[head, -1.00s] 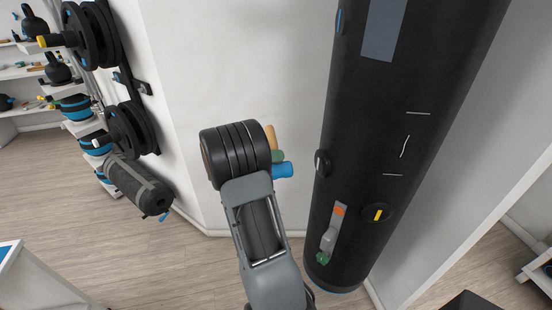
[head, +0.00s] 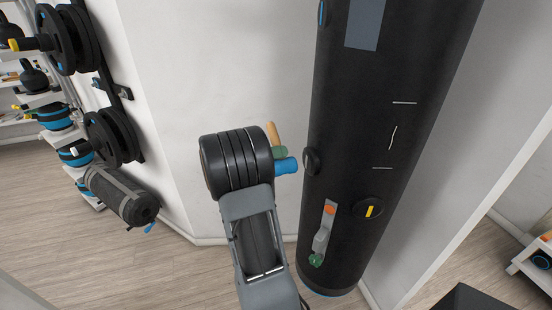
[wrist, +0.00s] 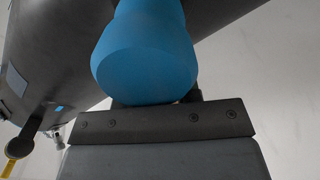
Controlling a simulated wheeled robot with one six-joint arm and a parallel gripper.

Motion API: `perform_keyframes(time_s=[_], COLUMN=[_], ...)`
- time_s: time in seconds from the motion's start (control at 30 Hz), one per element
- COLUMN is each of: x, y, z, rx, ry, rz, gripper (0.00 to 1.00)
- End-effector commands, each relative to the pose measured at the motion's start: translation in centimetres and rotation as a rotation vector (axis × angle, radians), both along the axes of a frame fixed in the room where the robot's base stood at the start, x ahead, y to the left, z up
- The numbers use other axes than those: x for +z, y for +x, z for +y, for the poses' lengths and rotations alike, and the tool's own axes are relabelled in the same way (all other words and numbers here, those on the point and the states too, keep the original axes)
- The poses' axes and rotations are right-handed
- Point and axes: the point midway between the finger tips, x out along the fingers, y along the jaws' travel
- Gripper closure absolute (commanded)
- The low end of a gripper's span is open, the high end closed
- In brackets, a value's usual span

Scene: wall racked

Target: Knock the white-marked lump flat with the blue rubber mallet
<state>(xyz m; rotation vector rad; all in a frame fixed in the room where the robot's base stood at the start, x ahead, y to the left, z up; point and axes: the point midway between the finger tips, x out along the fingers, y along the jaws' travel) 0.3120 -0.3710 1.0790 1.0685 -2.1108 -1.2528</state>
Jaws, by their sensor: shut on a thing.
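The blue rubber mallet (head: 286,166) sticks out to the right of my wrist in the head view, with green and tan parts beside it. Its blue end (wrist: 145,55) fills the upper middle of the wrist view. My gripper (wrist: 155,106) is shut on the mallet; its fingertips are mostly hidden. A dark lump (head: 312,161) with a pale mark at its edge sits on the left side of the tall black bag (head: 350,110), standing out from the surface. The blue end is just left of this lump, with a small gap in the picture; depth is unclear.
A yellow-marked lump (head: 368,207) sits lower right on the bag. A strip with orange, grey and green parts (head: 324,235) is left of it. White lines mark the bag higher up. Racked weights (head: 105,135) and a dark roll (head: 120,195) are at left. Bare wall lies between.

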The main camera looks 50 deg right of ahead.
Motion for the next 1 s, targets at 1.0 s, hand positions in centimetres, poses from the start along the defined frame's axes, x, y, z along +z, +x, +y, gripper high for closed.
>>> perform_keyframes(time_s=[1.0], x=[-0.1], y=[-1.5], z=[-2.1], rx=[0.003], ry=[-0.003], rz=[-0.002], gripper=[1.00])
